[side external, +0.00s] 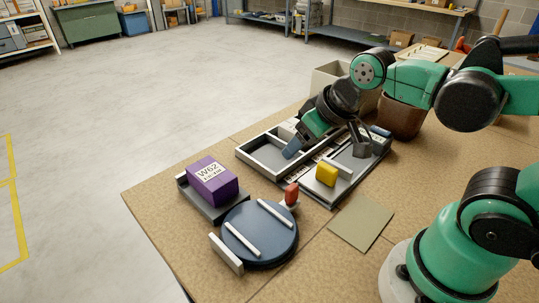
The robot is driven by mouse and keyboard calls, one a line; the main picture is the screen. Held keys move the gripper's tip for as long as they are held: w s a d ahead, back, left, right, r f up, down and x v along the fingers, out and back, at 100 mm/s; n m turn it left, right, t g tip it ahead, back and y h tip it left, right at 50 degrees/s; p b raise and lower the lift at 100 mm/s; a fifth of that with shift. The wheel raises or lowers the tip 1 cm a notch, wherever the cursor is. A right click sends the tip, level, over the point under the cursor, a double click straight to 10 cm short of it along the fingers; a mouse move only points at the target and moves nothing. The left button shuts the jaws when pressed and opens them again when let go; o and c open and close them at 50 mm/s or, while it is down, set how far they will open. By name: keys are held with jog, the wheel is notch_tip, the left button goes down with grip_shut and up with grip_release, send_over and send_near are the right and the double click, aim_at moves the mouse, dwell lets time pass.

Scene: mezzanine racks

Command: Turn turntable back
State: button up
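The turntable (270,245) is a dark blue round disc near the table's front left corner. Two pale parallel bars (243,240) lie across its top, running diagonally. A red knob (291,194) stands at its back right edge, and a pale upright plate (226,253) stands at its front left edge. My gripper (326,150) is above the trays behind the turntable, apart from the disc. Its fingers look spread, with nothing visible between them. The exact height of the fingertips above the trays is unclear.
A purple box (211,182) marked W62 sits on a dark grey base (205,208) left of the turntable. A divided tray (262,172) and a panel with a yellow block (326,174) lie behind it. A brown pot (401,118) stands further back. A flat olive sheet (354,222) lies right.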

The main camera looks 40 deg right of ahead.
aim_at(292, 187)
jog(key=f+g, duration=0.2)
jog(key=g, duration=0.1)
jog(key=a+f+g, duration=0.1)
jog(key=shift+w+f+g, duration=0.3)
jog(key=shift+w+g, duration=0.1)
jog(key=shift+a+f+g, duration=0.1)
jog(key=shift+f+g, duration=0.5)
jog(key=shift+f, duration=2.85)
grip_shut()
